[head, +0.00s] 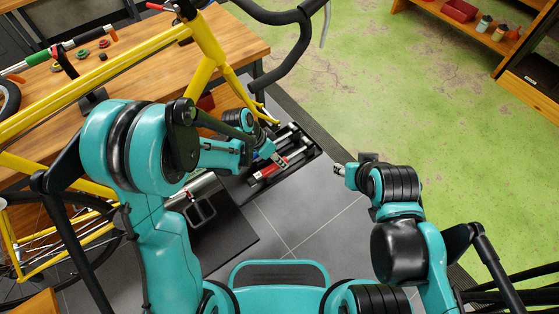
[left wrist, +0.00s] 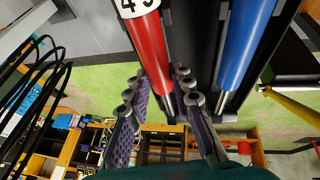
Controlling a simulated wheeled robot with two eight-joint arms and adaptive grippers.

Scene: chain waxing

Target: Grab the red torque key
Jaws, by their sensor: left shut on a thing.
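The red torque key (head: 268,172) lies in a black tray at the middle of the head view. In the left wrist view the red key (left wrist: 147,40) has a white number label and a thin metal shaft. My left gripper (head: 277,160) is at the key; its two grey fingers (left wrist: 157,80) are on either side of the red handle and shut on it. The exact contact is partly hidden in the head view. My right gripper (head: 343,169) is to the right of the tray, apart from it, and its fingers are too small to read.
A blue-handled key (left wrist: 245,40) lies beside the red one. The black tray (head: 313,153) holds other tools. A yellow bicycle frame (head: 110,68) and wooden workbench (head: 245,48) are at the left. Green floor (head: 410,90) is clear at the right; shelves (head: 470,28) stand behind.

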